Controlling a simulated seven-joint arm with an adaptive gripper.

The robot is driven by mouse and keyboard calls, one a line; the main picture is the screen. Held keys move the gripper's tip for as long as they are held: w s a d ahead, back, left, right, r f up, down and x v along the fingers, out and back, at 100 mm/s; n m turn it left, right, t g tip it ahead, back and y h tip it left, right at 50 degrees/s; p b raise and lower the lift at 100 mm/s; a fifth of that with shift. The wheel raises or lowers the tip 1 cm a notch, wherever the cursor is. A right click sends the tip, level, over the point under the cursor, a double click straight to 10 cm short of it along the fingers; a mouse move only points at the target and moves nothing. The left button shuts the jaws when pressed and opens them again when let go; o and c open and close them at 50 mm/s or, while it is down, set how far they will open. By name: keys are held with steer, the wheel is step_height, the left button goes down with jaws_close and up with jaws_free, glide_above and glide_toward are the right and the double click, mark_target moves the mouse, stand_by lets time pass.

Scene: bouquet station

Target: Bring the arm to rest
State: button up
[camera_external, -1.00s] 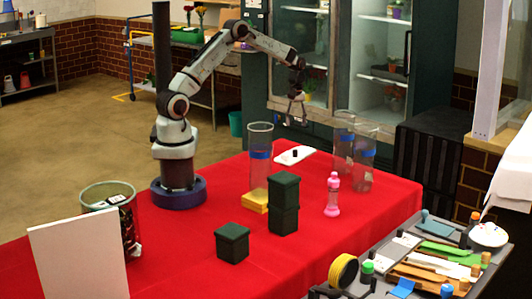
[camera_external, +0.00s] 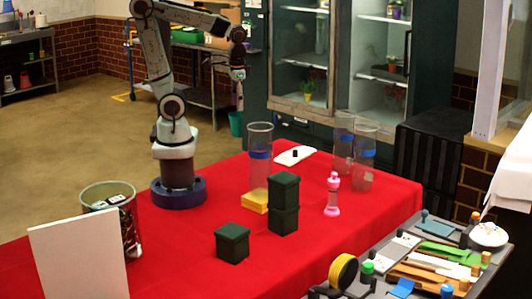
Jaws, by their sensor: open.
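My gripper (camera_external: 238,78) hangs high above the back edge of the red table (camera_external: 330,260), pointing down. It is seen small and nearly edge-on, with nothing visible in it.
On the table stand a clear cylinder (camera_external: 259,165) by a yellow block (camera_external: 255,200), stacked dark green blocks (camera_external: 284,205), a single green block (camera_external: 232,242), a pink bottle (camera_external: 332,195), two clear cylinders (camera_external: 363,160) and a white board (camera_external: 78,260). A tool cart (camera_external: 390,265) is at the lower right.

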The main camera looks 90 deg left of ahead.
steer(key=s+m, duration=0.1)
steer(key=s+d+f, duration=0.1)
steer(key=s, duration=0.1)
steer(key=s+m, duration=0.1)
steer(key=s, duration=0.1)
steer(key=shift+s+d+f+m, duration=0.2)
steer(key=shift+d+f+m, duration=0.05)
steer(key=shift+d+m, duration=0.05)
